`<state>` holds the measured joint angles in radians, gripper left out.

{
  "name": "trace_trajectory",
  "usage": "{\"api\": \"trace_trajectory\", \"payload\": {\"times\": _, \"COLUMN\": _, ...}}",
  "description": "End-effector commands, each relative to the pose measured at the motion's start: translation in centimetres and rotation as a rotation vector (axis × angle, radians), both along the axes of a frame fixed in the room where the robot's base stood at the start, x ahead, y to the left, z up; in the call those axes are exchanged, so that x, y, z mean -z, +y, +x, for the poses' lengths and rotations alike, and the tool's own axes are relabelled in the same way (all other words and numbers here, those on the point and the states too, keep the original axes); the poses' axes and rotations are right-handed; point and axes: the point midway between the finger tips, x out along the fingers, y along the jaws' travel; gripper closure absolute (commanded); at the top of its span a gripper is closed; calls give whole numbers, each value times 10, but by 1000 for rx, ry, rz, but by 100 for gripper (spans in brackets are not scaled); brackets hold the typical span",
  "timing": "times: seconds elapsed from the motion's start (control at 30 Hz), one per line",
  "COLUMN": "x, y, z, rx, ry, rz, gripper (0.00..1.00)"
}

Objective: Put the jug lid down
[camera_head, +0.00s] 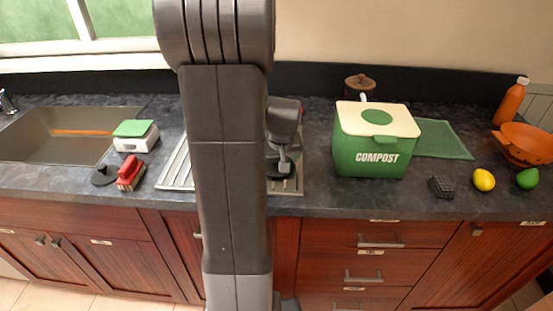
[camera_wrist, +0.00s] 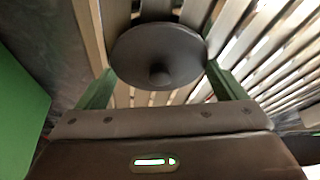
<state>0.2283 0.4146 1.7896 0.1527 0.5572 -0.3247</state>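The jug lid (camera_wrist: 158,50) is a dark round disc with a small knob, in the wrist view. It sits between the two green fingers of my gripper (camera_wrist: 160,67), whose tips meet its rim on the left and right. My gripper appears shut on it. Pale slats of the metal drying rack (camera_wrist: 285,55) lie behind the lid; I cannot tell whether the lid touches them.
A green compost bin (camera_head: 372,150) stands right of the rack. Left are a sink (camera_head: 55,140), a scale (camera_head: 135,136), a red brush (camera_head: 130,174) and a dark disc (camera_head: 103,177). A brown pot (camera_head: 360,84), lemon (camera_head: 483,180), lime (camera_head: 527,178) and orange colander (camera_head: 522,146) stand right.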

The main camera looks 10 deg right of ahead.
Motion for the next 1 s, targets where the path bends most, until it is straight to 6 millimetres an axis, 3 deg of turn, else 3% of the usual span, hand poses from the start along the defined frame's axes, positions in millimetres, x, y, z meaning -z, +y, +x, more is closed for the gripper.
{"api": "trace_trajectory", "payload": {"times": 0.43, "x": -9, "y": 0, "z": -2, "rx": 0, "ry": -2, "rz": 0, "gripper": 0}}
{"api": "trace_trajectory", "payload": {"times": 1.0, "x": -99, "y": 0, "z": -39, "rx": 0, "ry": -3, "rz": -1, "gripper": 0}}
